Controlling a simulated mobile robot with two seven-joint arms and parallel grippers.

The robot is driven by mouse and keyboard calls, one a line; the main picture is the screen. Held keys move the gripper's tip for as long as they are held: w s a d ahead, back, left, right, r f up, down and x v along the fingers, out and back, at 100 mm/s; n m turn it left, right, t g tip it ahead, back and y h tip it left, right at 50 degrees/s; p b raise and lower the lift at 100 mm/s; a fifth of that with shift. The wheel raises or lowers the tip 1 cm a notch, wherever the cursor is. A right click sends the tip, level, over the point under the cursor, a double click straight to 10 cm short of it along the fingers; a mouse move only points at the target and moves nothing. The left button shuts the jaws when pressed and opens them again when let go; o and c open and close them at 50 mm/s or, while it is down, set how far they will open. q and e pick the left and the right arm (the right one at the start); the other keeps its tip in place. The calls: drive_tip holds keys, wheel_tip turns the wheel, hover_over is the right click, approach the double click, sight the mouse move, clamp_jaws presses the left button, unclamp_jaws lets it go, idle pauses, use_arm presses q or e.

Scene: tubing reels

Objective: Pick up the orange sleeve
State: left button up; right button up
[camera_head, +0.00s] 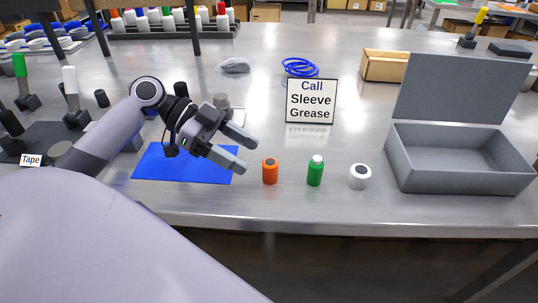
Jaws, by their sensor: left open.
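The orange sleeve (270,172) stands upright on the steel table, a short cylinder with a dark opening at its top. My left gripper (249,153) is open and empty, its two fingers pointing right toward the sleeve. In the picture the fingertips are just left of and above the sleeve, apart from it. My left arm comes in from the left over a blue mat (180,165). My right gripper is not in view.
A green bottle (315,172) and a white ring (359,177) stand right of the sleeve. Behind is a sign (311,101) reading "Call Sleeve Grease". An open grey box (455,183) stands at the right. The table's front edge is close to the sleeve.

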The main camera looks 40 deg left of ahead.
sight(264, 161)
use_arm(q)
drive_tip(key=shift+w+a+r, duration=0.1)
drive_tip(key=shift+w+a, duration=0.05)
drive_tip(key=shift+w, duration=0.2)
drive_tip(key=x, duration=0.2)
drive_tip(key=shift+d+b, duration=0.25)
drive_tip(key=shift+b, duration=0.15)
drive_tip(key=shift+w+d+f+b, duration=0.2)
drive_tip(key=shift+w+d+f, duration=0.2)
drive_tip(key=shift+d+f, duration=0.2)
drive_tip(key=shift+w+d+f+b, duration=0.2)
drive_tip(key=shift+w+d+f, duration=0.2)
drive_tip(key=shift+d+f, duration=0.15)
drive_tip(key=shift+w+d+f, duration=0.15)
drive_tip(key=shift+d, duration=0.35)
drive_tip(key=c, duration=1.1)
